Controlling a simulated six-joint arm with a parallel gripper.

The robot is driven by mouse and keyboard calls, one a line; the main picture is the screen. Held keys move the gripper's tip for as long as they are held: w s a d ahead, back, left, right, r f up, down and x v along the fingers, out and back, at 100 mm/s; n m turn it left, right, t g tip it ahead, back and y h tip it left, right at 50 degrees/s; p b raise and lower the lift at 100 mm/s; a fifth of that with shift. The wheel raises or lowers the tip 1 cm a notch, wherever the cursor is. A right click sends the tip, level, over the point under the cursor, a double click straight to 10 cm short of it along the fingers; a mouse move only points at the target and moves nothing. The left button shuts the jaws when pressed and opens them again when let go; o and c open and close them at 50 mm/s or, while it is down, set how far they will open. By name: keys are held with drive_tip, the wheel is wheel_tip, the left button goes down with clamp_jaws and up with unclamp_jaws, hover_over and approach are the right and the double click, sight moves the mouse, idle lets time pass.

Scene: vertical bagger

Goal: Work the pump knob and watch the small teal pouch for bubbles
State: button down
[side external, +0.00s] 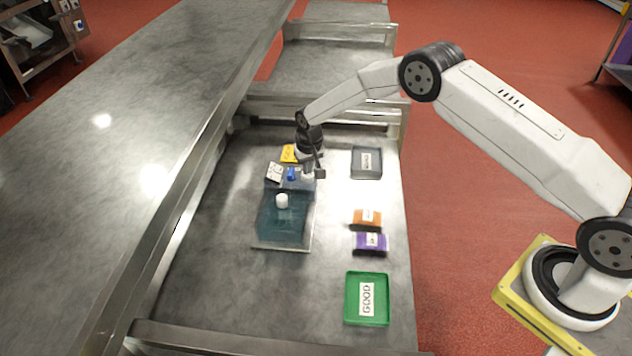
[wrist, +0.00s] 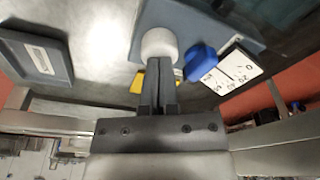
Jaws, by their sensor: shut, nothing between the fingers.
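My gripper (side external: 312,172) is shut and empty, pointing down at the back of the bench unit. In the wrist view its fingertips (wrist: 158,66) meet the edge of a round white knob (wrist: 160,44) on a blue-grey panel; I cannot tell whether they touch it. A blue knob (wrist: 200,63) sits beside it, and also shows in the side view (side external: 291,174). A dial card (wrist: 232,72) with numbers stands next to the blue knob. A teal see-through chamber (side external: 283,228) with a white cap (side external: 282,201) stands in front. I cannot make out a separate teal pouch.
An orange pouch (side external: 359,214) and a purple pouch (side external: 360,241) lie right of the chamber. A green tray marked GOOD (side external: 350,318) is at front right, a grey labelled tray (side external: 367,175) at back right. A yellow item (side external: 288,153) is behind the panel. Bench left of the chamber is clear.

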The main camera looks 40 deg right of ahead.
drive_tip(key=shift+r, duration=1.25)
wheel_tip(320, 180, up, 6)
drive_tip(key=shift+f, duration=0.15)
idle(0.5)
drive_tip(key=shift+s, duration=0.1)
drive_tip(key=s+r+n, duration=0.1)
drive_tip(key=s+r, duration=0.2)
drive_tip(key=s, duration=0.7)
drive_tip(key=s+d+r+n, duration=0.1)
drive_tip(key=s+r, duration=0.2)
drive_tip(key=s, duration=0.8)
drive_tip(key=s+r+n, duration=0.1)
drive_tip(key=s+r, duration=0.2)
drive_tip(key=s, duration=0.8)
drive_tip(key=shift+s+d+r+t, duration=0.15)
drive_tip(key=shift+d+r+t, duration=0.1)
drive_tip(key=shift+d+t, duration=0.15)
